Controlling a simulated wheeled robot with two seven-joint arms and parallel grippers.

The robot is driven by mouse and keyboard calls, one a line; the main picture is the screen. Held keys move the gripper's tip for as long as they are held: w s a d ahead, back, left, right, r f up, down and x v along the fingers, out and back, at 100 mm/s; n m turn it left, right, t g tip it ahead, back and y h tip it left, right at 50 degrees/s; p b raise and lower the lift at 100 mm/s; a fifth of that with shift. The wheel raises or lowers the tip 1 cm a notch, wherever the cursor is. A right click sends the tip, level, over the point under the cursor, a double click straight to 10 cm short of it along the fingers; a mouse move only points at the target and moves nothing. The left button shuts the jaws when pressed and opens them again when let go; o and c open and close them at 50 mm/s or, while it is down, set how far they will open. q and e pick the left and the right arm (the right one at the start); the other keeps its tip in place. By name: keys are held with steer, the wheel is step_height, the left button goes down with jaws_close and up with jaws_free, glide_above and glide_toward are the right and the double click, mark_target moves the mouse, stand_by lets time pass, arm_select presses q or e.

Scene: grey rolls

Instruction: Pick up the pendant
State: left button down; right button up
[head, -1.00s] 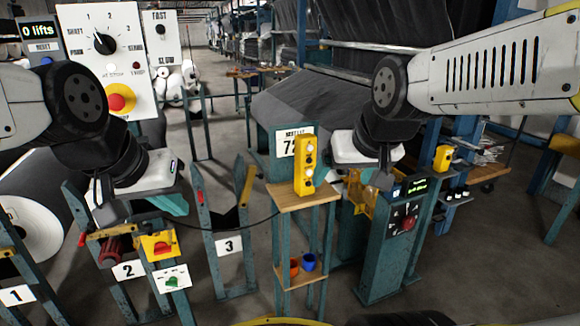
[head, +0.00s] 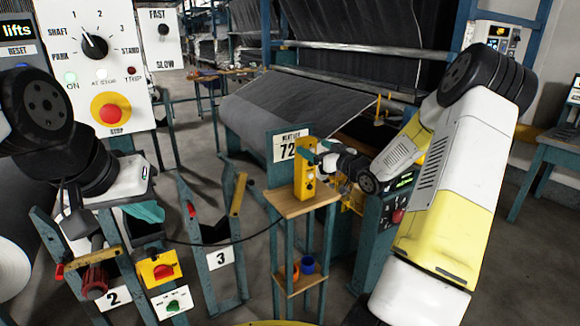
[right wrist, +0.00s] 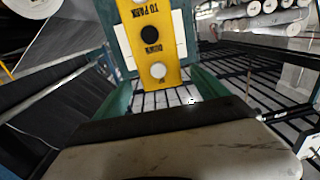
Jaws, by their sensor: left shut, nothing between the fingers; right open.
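The pendant (head: 301,184) is a yellow box with round buttons, upright on a small wooden-topped stand (head: 300,202). My right gripper (head: 314,153) is open at the upper right of the pendant in the head view. In the right wrist view the pendant (right wrist: 152,45) appears upside down, in line with the gap between the teal fingers, with a black and a white button showing. I cannot tell whether the fingers reach around it. My left gripper (head: 148,211) is shut and empty at the left, above the yellow switch box and well away from the pendant.
A sign reading 72 (head: 290,147) stands just behind the pendant. A dark cable (head: 225,243) runs left from the stand. Orange and blue cups (head: 307,264) sit on its lower shelf. A control post (head: 395,205) with a red knob is at the right. Numbered cradles stand at the left.

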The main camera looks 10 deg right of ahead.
mark_target(301, 139)
steer(key=x, duration=0.8)
steer(key=shift+r, duration=0.3)
steer(key=shift+r, duration=0.1)
jaws_close()
